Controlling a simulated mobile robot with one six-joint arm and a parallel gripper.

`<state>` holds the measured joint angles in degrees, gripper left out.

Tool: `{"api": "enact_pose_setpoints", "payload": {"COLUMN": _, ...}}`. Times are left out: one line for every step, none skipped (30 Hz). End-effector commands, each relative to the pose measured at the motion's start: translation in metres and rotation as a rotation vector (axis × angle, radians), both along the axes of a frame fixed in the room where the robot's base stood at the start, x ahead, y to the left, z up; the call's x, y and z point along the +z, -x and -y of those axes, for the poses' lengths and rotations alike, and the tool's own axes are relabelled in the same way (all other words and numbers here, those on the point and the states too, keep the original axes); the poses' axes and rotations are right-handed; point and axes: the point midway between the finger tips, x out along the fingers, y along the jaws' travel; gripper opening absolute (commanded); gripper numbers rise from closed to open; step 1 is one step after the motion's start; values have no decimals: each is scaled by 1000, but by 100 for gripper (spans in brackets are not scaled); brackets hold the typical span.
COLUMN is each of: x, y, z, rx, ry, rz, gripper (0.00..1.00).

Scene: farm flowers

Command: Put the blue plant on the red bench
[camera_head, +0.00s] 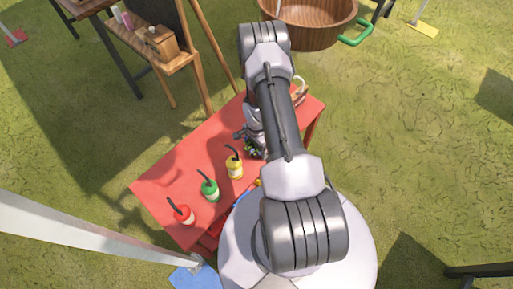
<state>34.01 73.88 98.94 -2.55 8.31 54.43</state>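The red bench (205,150) stands in front of me, with my arm crossing over its right part. My gripper (243,135) is low over the bench, mostly hidden behind my arm, so its fingers cannot be made out clearly. A small patch of green leaves (251,148) shows just below my gripper; its pot and any blue colour are hidden. I cannot tell whether my gripper touches or holds this plant, or whether it is the blue plant.
Red (184,215), green (210,191) and yellow (234,168) bottles with dark spouts stand on the bench. A wooden tub (307,25) with a green handle is behind it. A wooden stand (165,55) is at upper left. Grass on the right is mostly clear.

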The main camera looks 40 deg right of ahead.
Motion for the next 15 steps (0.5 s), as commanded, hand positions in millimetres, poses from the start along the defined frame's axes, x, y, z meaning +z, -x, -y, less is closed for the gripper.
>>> {"api": "enact_pose_setpoints", "payload": {"x": 1, "y": 0, "z": 0, "rx": 0, "ry": 0, "rz": 0, "gripper": 22}}
{"api": "enact_pose_setpoints", "payload": {"x": 0, "y": 0, "z": 0, "rx": 0, "ry": 0, "rz": 0, "gripper": 22}}
{"api": "enact_pose_setpoints", "payload": {"x": -2, "y": 0, "z": 0, "rx": 0, "ry": 0, "rz": 0, "gripper": 22}}
{"api": "enact_pose_setpoints", "payload": {"x": -3, "y": 0, "z": 0, "rx": 0, "ry": 0, "rz": 0, "gripper": 22}}
{"api": "enact_pose_setpoints", "payload": {"x": -4, "y": 0, "z": 0, "rx": 0, "ry": 0, "rz": 0, "gripper": 22}}
{"api": "enact_pose_setpoints", "payload": {"x": -2, "y": 0, "z": 0, "rx": 0, "ry": 0, "rz": 0, "gripper": 85}}
{"api": "enact_pose_setpoints", "payload": {"x": -2, "y": 0, "z": 0, "rx": 0, "ry": 0, "rz": 0, "gripper": 91}}
{"api": "enact_pose_setpoints", "payload": {"x": -2, "y": 0, "z": 0, "rx": 0, "ry": 0, "rz": 0, "gripper": 97}}
{"api": "enact_pose_setpoints", "payload": {"x": -2, "y": 0, "z": 0, "rx": 0, "ry": 0, "rz": 0, "gripper": 99}}
{"api": "enact_pose_setpoints", "payload": {"x": -2, "y": 0, "z": 0, "rx": 0, "ry": 0, "rz": 0, "gripper": 99}}
{"api": "enact_pose_setpoints", "payload": {"x": -2, "y": 0, "z": 0, "rx": 0, "ry": 0, "rz": 0, "gripper": 99}}
{"api": "enact_pose_setpoints", "payload": {"x": -2, "y": 0, "z": 0, "rx": 0, "ry": 0, "rz": 0, "gripper": 99}}
{"api": "enact_pose_setpoints", "payload": {"x": -2, "y": 0, "z": 0, "rx": 0, "ry": 0, "rz": 0, "gripper": 99}}
{"api": "enact_pose_setpoints", "payload": {"x": -2, "y": 0, "z": 0, "rx": 0, "ry": 0, "rz": 0, "gripper": 99}}
{"api": "enact_pose_setpoints", "payload": {"x": -2, "y": 0, "z": 0, "rx": 0, "ry": 0, "rz": 0, "gripper": 99}}
